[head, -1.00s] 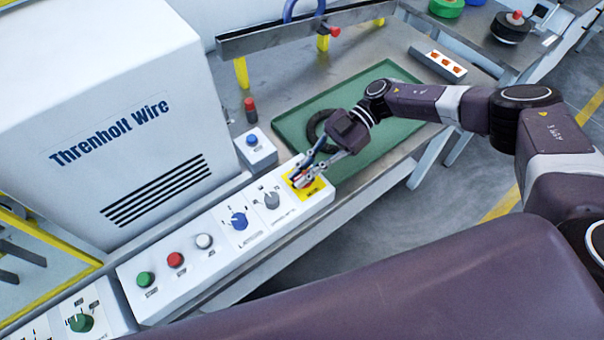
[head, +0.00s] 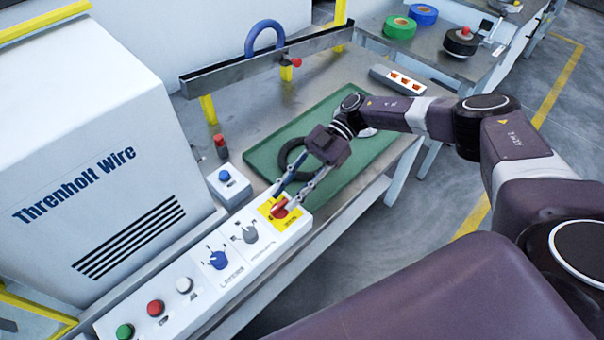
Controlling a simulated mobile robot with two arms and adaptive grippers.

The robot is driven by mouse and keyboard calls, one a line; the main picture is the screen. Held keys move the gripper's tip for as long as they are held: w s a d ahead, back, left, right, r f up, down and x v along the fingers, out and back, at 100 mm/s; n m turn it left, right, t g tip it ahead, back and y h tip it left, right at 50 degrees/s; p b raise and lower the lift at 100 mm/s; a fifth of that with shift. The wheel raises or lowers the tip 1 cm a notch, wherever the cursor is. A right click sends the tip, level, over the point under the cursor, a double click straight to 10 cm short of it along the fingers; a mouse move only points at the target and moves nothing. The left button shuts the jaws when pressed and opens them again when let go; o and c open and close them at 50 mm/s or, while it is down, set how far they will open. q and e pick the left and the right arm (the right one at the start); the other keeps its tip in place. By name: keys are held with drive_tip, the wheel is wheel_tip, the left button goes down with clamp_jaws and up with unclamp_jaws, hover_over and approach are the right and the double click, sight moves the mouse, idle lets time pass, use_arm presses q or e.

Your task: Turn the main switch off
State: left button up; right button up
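The main switch (head: 280,208) is a red rotary knob on a yellow plate at the far right end of the white control panel (head: 204,291). My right gripper (head: 283,201) reaches down to it from the upper right. Its two fingers are spread, one on the left and one on the right of the knob, with the tips close to it. Whether a fingertip touches the knob cannot be told. The knob's exact angle is partly hidden by the fingers. My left gripper is not in view.
Along the panel sit a grey knob (head: 249,234), a blue knob (head: 218,260) and white, red and green buttons. A blue button box (head: 227,184) stands behind. A green mat (head: 345,150) holds a dark ring (head: 291,158). The white Threnholt Wire machine (head: 90,150) fills the left.

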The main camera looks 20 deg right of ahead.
drive_tip(key=v, duration=0.8)
idle(0.4)
